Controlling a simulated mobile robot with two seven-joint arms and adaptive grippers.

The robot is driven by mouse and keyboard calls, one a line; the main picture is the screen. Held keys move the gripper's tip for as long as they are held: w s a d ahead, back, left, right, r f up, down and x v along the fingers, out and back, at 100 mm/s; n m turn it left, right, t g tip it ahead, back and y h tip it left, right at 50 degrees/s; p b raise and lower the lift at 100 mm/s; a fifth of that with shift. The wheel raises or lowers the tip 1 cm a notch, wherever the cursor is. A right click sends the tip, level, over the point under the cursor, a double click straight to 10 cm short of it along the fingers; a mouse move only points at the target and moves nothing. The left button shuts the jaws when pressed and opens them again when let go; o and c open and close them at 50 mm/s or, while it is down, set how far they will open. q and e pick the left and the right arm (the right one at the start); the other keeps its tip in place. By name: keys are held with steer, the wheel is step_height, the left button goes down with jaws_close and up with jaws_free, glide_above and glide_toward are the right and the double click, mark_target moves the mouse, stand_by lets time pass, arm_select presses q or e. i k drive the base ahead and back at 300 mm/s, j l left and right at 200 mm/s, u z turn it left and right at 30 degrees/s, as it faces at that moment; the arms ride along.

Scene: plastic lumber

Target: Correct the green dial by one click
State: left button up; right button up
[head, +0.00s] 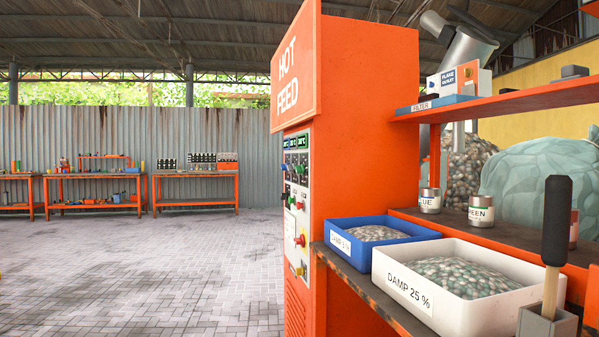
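The control panel (297,210) is on the left-facing side of the orange "HOT FEED" cabinet (365,130) and shows at a steep slant. Three small displays with green digits (297,142) sit at its top. Below them are small coloured knobs, among them a green one (302,169) and blue ones. Lower down are a red knob (299,205), a red-and-yellow control (300,240) and a yellow one (299,270). The knobs are too small to read a setting, and I cannot tell which is the green dial. Neither gripper is in view.
Right of the cabinet, a bench holds a blue "DAMP" tray (340,250), a white "DAMP 25 %" tray (405,302) and a black-handled tool (556,222). An orange shelf (500,103) overhangs it. The paved floor (150,270) left of the cabinet is clear.

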mark_target(298, 170)
steer(key=z, duration=5)
steer(key=k+l, duration=0.1)
steer(key=k, duration=0.6)
steer(key=k+l, duration=0.1)
steer(key=k, duration=0.6)
steer(key=k+l, duration=0.1)
steer(key=k, duration=0.6)
steer(key=k+u, duration=0.1)
steer(key=u, duration=0.4)
steer(key=k+u, duration=0.1)
steer(key=u, duration=0.35)
steer(key=k+u, duration=0.1)
steer(key=u, duration=0.4)
